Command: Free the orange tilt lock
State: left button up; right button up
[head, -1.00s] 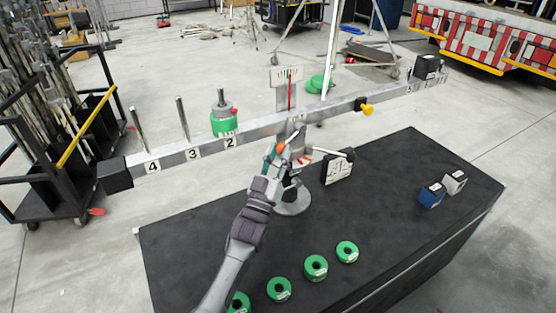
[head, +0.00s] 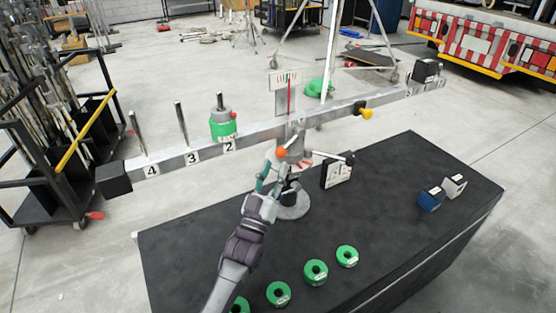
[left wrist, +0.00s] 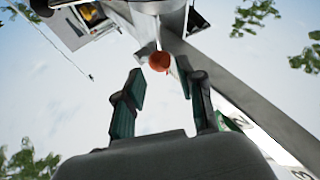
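The orange ball knob (head: 281,152) of the tilt lock sits on a short lever below the middle of the grey beam (head: 262,133). In the left wrist view the orange knob (left wrist: 159,61) lies ahead of the fingers, roughly in line with the gap. My left gripper (head: 271,182) is just below the knob in the head view. It is open and empty, its two teal fingers spread apart, and it appears clear of the knob. My right gripper is not in view.
A green weight (head: 223,127) sits on the beam at peg 2. Several green rings, including one ring (head: 316,272), lie on the black table (head: 400,220). A white dial box (head: 337,172), blue block (head: 431,199) and grey block (head: 455,184) stand farther right.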

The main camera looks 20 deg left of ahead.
pick_arm(q)
jog(key=v, duration=0.8)
jog(key=shift+s, duration=0.2)
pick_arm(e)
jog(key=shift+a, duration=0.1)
